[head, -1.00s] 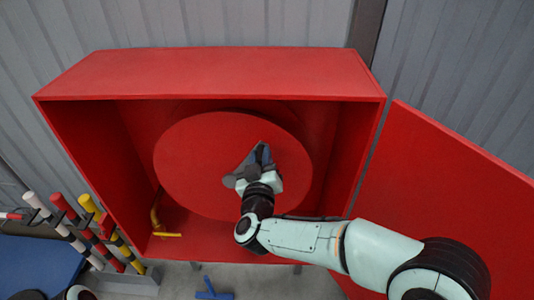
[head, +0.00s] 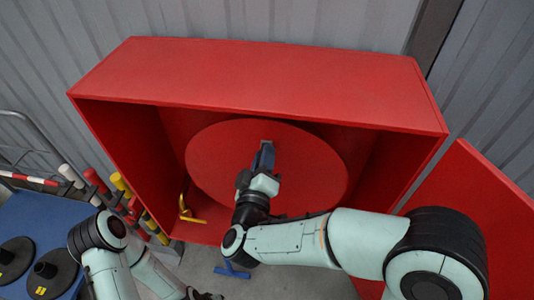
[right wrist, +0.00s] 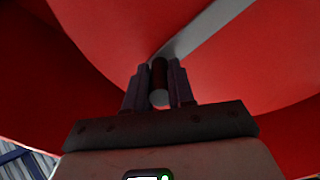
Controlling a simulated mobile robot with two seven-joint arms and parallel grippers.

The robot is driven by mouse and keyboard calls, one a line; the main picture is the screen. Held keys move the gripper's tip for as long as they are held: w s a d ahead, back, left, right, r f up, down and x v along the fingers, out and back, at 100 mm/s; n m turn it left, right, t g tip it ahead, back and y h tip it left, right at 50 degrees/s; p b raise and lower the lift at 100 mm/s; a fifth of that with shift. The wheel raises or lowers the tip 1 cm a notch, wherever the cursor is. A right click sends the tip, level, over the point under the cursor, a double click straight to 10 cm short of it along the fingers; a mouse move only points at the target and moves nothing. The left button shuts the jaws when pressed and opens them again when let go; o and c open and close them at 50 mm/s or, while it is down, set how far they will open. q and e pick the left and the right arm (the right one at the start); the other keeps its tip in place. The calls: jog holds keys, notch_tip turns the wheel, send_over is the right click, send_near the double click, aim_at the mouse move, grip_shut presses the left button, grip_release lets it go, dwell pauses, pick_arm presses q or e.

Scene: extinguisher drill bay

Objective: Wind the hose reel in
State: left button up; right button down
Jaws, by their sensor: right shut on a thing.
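The hose reel (head: 225,165) shows as a large red disc inside the open red cabinet (head: 260,80). My right gripper (head: 264,155) is in front of the disc, a little above its middle. In the right wrist view the gripper (right wrist: 159,85) is shut on the dark crank handle (right wrist: 159,75), with its pale round end between the fingers. A grey crank bar (right wrist: 205,30) runs from there across the red disc. A yellow nozzle piece (head: 188,212) sits at the cabinet's lower left. The hose is hidden behind the disc. My left arm shows at lower left, its gripper out of frame.
The cabinet door (head: 485,205) stands open at the right. Striped red, white and yellow poles (head: 125,190) stand left of the cabinet. A blue table (head: 60,215) with black discs is at the left. A blue object (head: 232,271) lies on the grey floor below.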

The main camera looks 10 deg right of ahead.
jog(key=shift+d, duration=0.1)
jog(key=c, duration=1)
grip_release()
jog(key=shift+o, duration=0.2)
jog(key=shift+s, duration=0.15)
jog(key=shift+s+a+f, duration=0.1)
jog(key=shift+s+a, duration=0.1)
jog(key=shift+s, duration=0.1)
pick_arm(q)
jog(key=shift+g, duration=0.3)
jog(key=shift+s+f+b, duration=1.6)
jog(key=shift+s+f, duration=0.4)
jog(key=shift+f, duration=0.1)
pick_arm(e)
jog(key=v, duration=1.2)
jog(key=shift+s, duration=0.3)
